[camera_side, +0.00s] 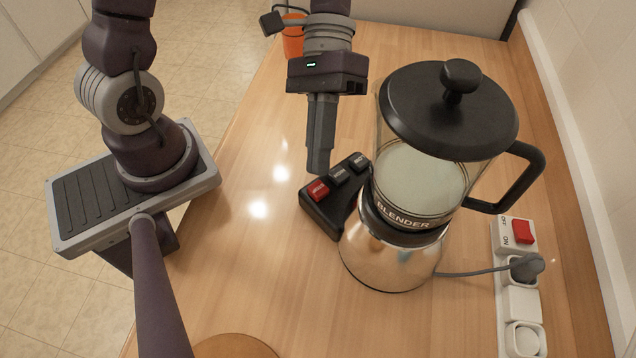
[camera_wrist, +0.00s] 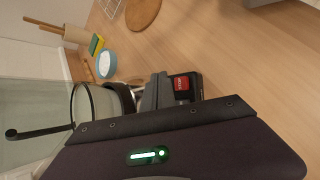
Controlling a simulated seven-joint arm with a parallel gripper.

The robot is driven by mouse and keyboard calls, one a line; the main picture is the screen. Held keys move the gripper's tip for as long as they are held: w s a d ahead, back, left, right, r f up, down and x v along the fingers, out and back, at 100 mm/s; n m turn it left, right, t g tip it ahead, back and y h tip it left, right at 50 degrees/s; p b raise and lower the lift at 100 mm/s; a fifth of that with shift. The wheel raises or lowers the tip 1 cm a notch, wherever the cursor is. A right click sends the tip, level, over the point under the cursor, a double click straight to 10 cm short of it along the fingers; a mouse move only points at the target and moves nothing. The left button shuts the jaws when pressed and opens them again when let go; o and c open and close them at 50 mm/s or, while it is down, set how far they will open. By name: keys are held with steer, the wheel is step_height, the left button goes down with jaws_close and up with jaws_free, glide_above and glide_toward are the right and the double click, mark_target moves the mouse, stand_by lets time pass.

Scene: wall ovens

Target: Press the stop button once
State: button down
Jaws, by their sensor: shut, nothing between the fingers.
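A black control box (camera_side: 322,211) with a red stop button (camera_side: 318,190) and two dark buttons stands on the wooden counter, against the left side of the blender (camera_side: 400,252). The blender has a clear jar and a black lid. My gripper (camera_side: 318,170) is shut and empty, pointing down. Its tips appear just above the red button in the side view, with a small gap in the picture; the exact height is hard to judge. In the wrist view the red stop button (camera_wrist: 181,84) shows beside my grey fingers (camera_wrist: 152,95), not covered by them.
A white power strip (camera_side: 520,300) with a red switch (camera_side: 523,232) and the blender's plug lies at the right. An orange cup (camera_side: 293,42) stands at the back. A round wooden board (camera_side: 235,346) lies at the front. The wrist view shows a blue bowl (camera_wrist: 106,72). The counter left of the box is clear.

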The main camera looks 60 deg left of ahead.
steer(key=shift+r, duration=1.25)
steer(key=s+a+r+t+y, duration=0.2)
steer(key=a+r+t+y, duration=0.1)
steer(key=a+r+t, duration=0.1)
steer(key=s+a+r+m+t+y, duration=0.1)
steer(key=s+a+r+t+y, duration=0.1)
steer(key=a+r+t+y, duration=0.2)
steer(key=a+r+t, duration=0.1)
steer(key=a+t, duration=0.2)
steer(key=a, duration=0.1)
steer(key=shift+s+r, duration=0.3)
steer(key=shift+s, duration=0.05)
